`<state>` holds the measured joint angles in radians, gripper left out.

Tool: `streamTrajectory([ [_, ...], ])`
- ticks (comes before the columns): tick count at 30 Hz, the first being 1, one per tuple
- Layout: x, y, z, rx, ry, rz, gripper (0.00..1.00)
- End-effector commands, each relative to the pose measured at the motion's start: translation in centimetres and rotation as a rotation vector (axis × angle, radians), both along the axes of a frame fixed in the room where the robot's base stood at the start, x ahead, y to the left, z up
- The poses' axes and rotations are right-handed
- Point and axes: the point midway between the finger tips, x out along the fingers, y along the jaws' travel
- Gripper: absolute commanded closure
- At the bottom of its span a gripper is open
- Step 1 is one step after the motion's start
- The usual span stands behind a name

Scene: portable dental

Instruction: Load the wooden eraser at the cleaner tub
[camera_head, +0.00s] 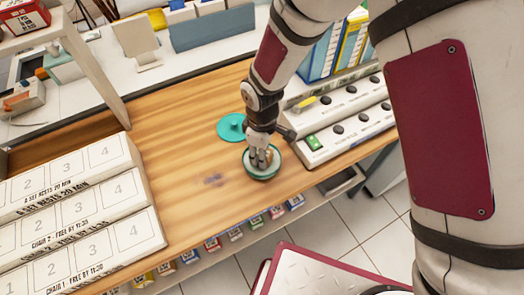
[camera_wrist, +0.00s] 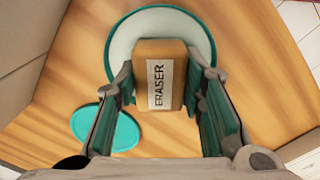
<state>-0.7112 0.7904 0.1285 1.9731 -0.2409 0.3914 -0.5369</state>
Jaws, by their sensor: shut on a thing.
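The wooden eraser (camera_wrist: 161,78) is a tan block with a white label reading "ERASER". My gripper (camera_wrist: 163,85) is shut on it, one finger on each side, in the wrist view. The cleaner tub (camera_wrist: 122,40) is round with a teal rim and pale inside, and lies directly behind the eraser in that view. In the head view my gripper (camera_head: 260,157) points down over the tub (camera_head: 262,177), with a bit of the eraser showing between the fingers. I cannot tell whether the eraser touches the tub's bottom. A teal lid (camera_head: 232,127) lies flat on the wood beside the tub.
White stepped racks with numbered slots (camera_head: 75,215) stand at the left of the wooden counter (camera_head: 180,110). A white stepped unit with dark knobs (camera_head: 345,115) stands close to the tub's right. Several small boxes hang below the counter's front edge.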

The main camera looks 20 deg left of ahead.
Motion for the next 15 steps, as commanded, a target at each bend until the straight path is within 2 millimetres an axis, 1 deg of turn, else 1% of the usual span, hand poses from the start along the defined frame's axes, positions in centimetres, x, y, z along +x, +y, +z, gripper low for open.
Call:
streamTrajectory([
  [4, -0.1, -0.1, -0.2, -0.002, 0.003, 0.0, 0.86],
  [7, -0.1, -0.1, 0.1, -0.002, 0.002, 0.0, 0.86],
  [15, -0.1, 0.0, 2.2, 0.0, 0.001, 0.0, 0.86],
])
